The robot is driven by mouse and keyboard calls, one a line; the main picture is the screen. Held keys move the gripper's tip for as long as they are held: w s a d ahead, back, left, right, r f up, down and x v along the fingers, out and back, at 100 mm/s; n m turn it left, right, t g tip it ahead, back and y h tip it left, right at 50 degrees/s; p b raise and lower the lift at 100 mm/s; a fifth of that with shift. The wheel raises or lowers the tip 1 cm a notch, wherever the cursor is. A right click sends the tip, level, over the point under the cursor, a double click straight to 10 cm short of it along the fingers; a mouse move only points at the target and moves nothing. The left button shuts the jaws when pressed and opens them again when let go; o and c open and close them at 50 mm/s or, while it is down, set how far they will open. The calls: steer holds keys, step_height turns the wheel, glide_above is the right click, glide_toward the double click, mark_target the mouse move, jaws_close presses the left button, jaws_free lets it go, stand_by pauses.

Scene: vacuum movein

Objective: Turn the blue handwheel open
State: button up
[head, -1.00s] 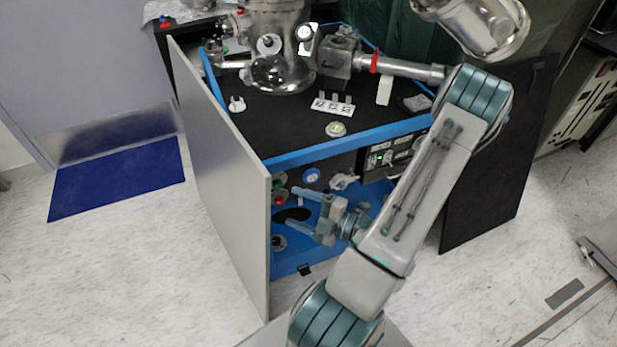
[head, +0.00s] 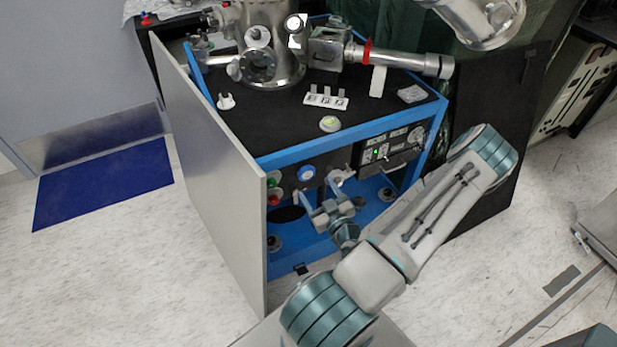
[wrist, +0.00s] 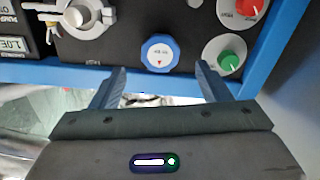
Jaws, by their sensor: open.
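The blue handwheel (head: 306,172) with a white centre is on the dark front panel under the cart's top in the head view. In the wrist view, the blue handwheel (wrist: 160,53) is upside down at upper centre, with a small red mark on its white face. My gripper (head: 315,190) is just in front of and below the handwheel in the head view. In the wrist view, my gripper (wrist: 160,69) is open, its fingers on either side of the handwheel's line. Nothing is between the fingers, and I see no contact with the wheel.
A green knob (wrist: 230,62) and a red knob (wrist: 250,8) are beside the handwheel. A white-grey valve handle (wrist: 82,17) is on its other side. A blue frame bar (wrist: 60,74) runs along the panel edge. A large grey side panel (head: 210,180) stands at the cart's left.

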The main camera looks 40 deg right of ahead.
mark_target(308, 175)
steer(key=x, duration=0.6)
steer(key=shift+w, duration=0.2)
steer(key=shift+c, duration=0.3)
steer(key=c, duration=0.9)
